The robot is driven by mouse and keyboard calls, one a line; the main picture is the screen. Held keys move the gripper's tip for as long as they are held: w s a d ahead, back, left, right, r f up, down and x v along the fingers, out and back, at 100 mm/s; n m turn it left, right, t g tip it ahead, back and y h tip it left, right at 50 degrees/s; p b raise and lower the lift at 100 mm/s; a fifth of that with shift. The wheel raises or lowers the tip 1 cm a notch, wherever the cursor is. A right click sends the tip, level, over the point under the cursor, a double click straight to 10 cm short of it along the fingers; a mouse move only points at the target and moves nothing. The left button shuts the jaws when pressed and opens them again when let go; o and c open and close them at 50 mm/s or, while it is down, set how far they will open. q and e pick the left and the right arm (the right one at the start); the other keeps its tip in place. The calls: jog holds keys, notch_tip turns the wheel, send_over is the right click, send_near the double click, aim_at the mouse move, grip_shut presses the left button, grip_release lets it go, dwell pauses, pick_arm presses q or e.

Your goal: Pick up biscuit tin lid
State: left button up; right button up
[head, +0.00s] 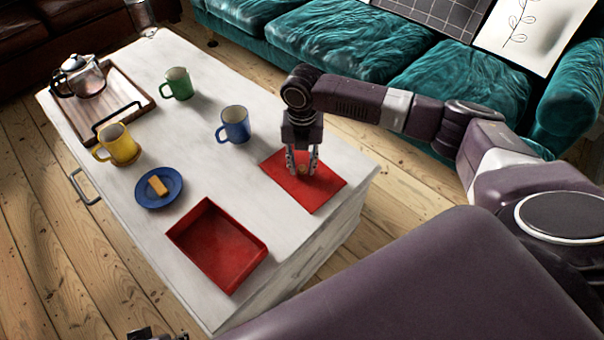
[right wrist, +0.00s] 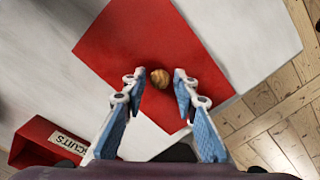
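The biscuit tin lid (head: 325,190) is a flat red rectangle lying on the white table near its right edge. It also shows in the right wrist view (right wrist: 115,50), with a small round wooden knob (right wrist: 160,78) at its middle. My right gripper (head: 302,172) points down over the lid. Its open fingers (right wrist: 156,80) stand on either side of the knob, with gaps visible. The open red biscuit tin (head: 217,243) sits at the table's front, apart from the lid; its label shows in the right wrist view. A dark piece at the bottom edge may be my left gripper (head: 150,334), mostly cut off.
A blue mug (head: 235,125) stands left of the lid. A green mug (head: 178,84), a yellow mug (head: 121,146) and a blue plate (head: 150,201) with a biscuit are further left. A wooden tray (head: 128,92) holds a glass pot. A teal sofa (head: 330,45) stands behind.

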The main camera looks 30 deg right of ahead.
grip_shut()
jog(key=shift+r, duration=0.2)
